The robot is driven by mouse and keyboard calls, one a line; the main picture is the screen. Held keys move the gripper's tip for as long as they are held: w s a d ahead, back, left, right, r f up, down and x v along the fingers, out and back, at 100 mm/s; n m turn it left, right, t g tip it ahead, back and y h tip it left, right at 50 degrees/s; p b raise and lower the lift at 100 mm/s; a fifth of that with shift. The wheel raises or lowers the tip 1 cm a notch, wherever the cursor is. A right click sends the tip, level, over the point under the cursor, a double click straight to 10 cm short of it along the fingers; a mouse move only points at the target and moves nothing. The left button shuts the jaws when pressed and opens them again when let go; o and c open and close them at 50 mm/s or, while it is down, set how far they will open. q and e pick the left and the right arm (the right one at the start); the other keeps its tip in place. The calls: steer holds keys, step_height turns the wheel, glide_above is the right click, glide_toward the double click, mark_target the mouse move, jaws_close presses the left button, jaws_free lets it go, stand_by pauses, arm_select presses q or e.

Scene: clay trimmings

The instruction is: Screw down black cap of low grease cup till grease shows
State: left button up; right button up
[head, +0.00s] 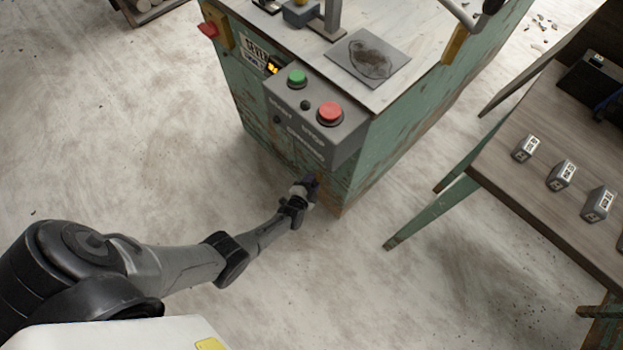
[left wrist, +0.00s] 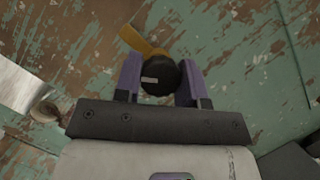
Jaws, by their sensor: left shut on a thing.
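The black cap (left wrist: 158,76) of the low grease cup shows in the left wrist view as a round dark knob with a small pale mark. A brass-yellow piece (left wrist: 135,40) sticks out behind it, against the machine's worn green side. My left gripper (left wrist: 160,84) has its two purple-grey fingers on either side of the cap and is shut on it. In the head view my left gripper (head: 311,184) reaches low to the machine's corner, and the cap is hidden there. I see no grease. My right gripper is not in view.
The green machine (head: 240,105) carries a grey control box (head: 318,132) with a green button (head: 297,77) and a red button (head: 330,112) above my left gripper. A wooden table (head: 510,185) with several small grey blocks stands at right. The floor between is clear.

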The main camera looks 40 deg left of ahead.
arm_select(q)
steer(key=m+b, duration=0.1)
steer(key=m+t+y, duration=0.1)
steer(key=m, duration=0.1)
steer(key=m+b, duration=0.1)
steer(key=shift+f+t+b, duration=0.3)
steer(key=shift+t+b, duration=0.05)
steer(key=shift+t, duration=0.05)
steer(key=m+y+b, duration=0.1)
steer(key=m, duration=0.2)
steer(key=shift+t+b, duration=0.35)
steer(key=shift+t, duration=0.05)
steer(key=shift+r+m, duration=0.1)
steer(key=shift+m, duration=0.2)
steer(key=o, duration=0.9)
steer(key=shift+s+r, duration=0.1)
